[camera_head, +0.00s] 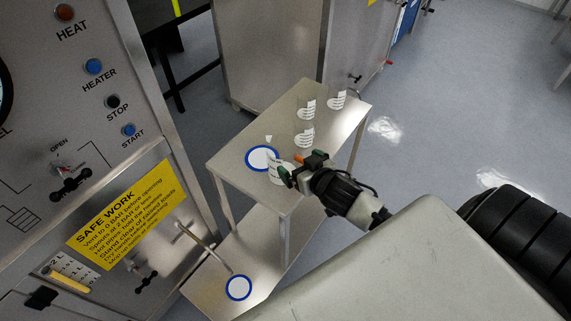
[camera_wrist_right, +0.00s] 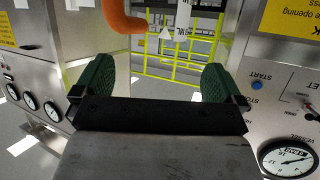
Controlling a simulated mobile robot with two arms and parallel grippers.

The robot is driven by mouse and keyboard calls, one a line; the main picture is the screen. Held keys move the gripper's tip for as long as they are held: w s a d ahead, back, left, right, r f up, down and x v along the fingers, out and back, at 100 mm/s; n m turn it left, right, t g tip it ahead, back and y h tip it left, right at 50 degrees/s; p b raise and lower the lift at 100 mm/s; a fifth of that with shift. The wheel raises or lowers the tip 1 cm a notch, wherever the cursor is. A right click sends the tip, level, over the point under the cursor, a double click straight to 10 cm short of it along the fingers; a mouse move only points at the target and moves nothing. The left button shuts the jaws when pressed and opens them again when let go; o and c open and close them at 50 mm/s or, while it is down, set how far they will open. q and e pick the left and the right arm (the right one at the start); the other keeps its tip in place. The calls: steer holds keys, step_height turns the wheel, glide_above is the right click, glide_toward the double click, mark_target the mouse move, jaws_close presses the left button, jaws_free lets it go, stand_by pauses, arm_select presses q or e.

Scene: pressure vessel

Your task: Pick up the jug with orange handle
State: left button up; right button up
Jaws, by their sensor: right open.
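The jug (camera_head: 281,174) is clear with a white label and stands on the upper shelf of the steel table, partly hidden by my right gripper. Its orange handle (camera_head: 299,158) shows as a small patch by the fingers. In the right wrist view the orange handle (camera_wrist_right: 122,15) is at the top edge, cut off, nearer the left-hand finger. My right gripper (camera_head: 301,166) is open at the jug's handle side; its green fingers also show in the wrist view (camera_wrist_right: 155,82), with nothing visible between them. Contact with the handle cannot be told. My left gripper is out of view.
Several clear vessels with white labels (camera_head: 305,135) stand farther back on the steel table (camera_head: 233,150). A blue-rimmed white disc (camera_head: 262,158) lies left of the jug; another (camera_head: 239,287) is on the lower shelf. A control panel (camera_head: 100,130) with a yellow sign stands left.

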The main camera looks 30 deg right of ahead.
mark_target(291, 165)
steer(key=p+x, duration=0.1)
steer(key=x, duration=0.5)
steer(key=shift+w+d+f+p, duration=0.2)
steer(key=shift+w+d+p, duration=0.05)
steer(key=shift+d+p, duration=0.05)
steer(key=shift+s, duration=0.1)
steer(key=shift+c, duration=0.6)
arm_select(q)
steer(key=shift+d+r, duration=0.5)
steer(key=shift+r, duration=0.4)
arm_select(e)
steer(key=c, duration=0.9)
steer(key=shift+r, duration=0.1)
